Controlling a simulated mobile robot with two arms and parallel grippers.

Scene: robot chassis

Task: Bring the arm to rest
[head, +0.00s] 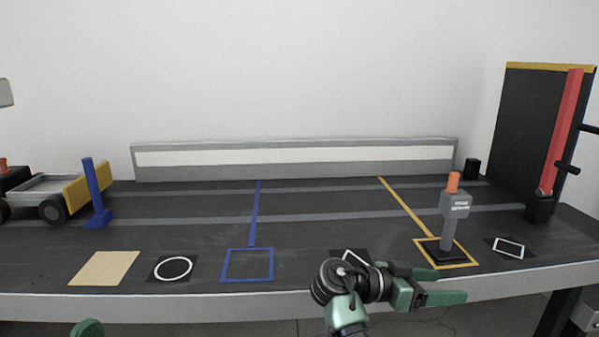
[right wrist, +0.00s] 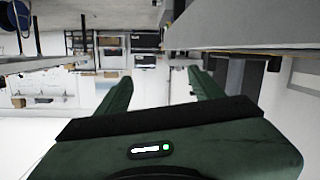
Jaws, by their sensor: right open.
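My right gripper (head: 450,284) is at the front edge of the table, pointing right, in the head view. Its two green fingers are apart. In the right wrist view my right gripper (right wrist: 158,76) is open with nothing between the fingers, and the room lies beyond them. Only a small rounded green piece, perhaps of my left arm, shows at the bottom left of the head view. No left gripper fingers show.
The dark table (head: 320,225) is near my right gripper. A grey post with an orange top (head: 454,208) stands in a yellow square just behind it. A toy truck (head: 45,190) and blue post (head: 95,195) stand left. A red bar (head: 562,130) stands right. The table's middle is clear.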

